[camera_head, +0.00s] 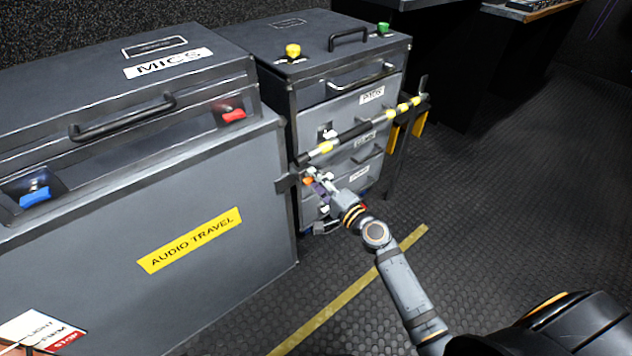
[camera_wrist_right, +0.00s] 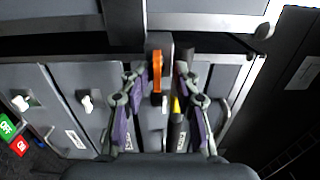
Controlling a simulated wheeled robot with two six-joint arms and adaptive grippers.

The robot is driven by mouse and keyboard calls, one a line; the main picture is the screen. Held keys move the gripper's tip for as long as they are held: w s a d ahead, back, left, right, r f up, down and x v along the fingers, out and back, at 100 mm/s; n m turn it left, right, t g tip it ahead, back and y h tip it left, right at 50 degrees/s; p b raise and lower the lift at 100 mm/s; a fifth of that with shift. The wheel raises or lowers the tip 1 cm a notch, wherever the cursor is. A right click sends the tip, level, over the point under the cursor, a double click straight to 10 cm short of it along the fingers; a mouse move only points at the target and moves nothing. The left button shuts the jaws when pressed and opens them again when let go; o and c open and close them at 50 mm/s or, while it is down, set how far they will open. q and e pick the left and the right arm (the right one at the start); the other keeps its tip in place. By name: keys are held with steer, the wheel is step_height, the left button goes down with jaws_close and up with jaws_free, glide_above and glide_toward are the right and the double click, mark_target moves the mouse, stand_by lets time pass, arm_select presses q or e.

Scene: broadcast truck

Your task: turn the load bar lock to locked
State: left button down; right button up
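The load bar (camera_head: 370,125), black with yellow bands, spans the front of the drawer cabinet at a slant. At its near end, by the corner of the big case, is a small orange lock lever (camera_head: 308,181). In the right wrist view the orange lever (camera_wrist_right: 156,70) hangs from a dark bracket and points down the picture. My right gripper (camera_head: 317,187) is at this end of the bar. In the wrist view its purple-padded fingers (camera_wrist_right: 164,88) are apart, with the lever between them; contact is not clear.
A large grey case with an AUDIO TRAVEL label (camera_head: 190,240) fills the left. The drawer cabinet (camera_head: 345,85) stands beside it, with a yellow knob (camera_head: 293,51) and a green knob (camera_head: 383,28) on top. Open floor (camera_head: 500,200) lies to the right.

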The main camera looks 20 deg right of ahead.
steer(key=v, duration=0.7)
steer(key=shift+s, duration=0.2)
steer(key=shift+d, duration=0.1)
